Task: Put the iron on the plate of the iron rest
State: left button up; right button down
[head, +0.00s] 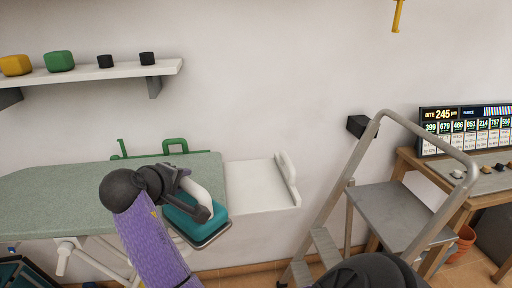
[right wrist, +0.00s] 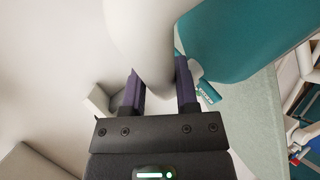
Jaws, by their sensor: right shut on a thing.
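The iron (head: 181,222) has a teal body and a white handle. My right gripper (head: 190,198) is shut on that handle; in the right wrist view the white handle (right wrist: 152,62) stands between the two dark purple fingers, with the teal body (right wrist: 238,38) beside it. The iron is at the front right corner of the ironing board, partly hidden by my gripper and arm. The iron rest's white plate (head: 252,187) joins the board's right end, with a raised lip on its right side. The plate is empty, and the iron is to its left and front. My left gripper is not in view.
The grey-green ironing board (head: 60,195) extends left, with green fittings (head: 175,145) at its back edge. A stepladder (head: 395,205) stands right of the plate, near a wooden desk (head: 440,185). A wall shelf (head: 110,72) hangs above the board. Above the plate is clear.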

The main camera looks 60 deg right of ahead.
aim_at(255, 181)
jog(key=l, duration=1.4)
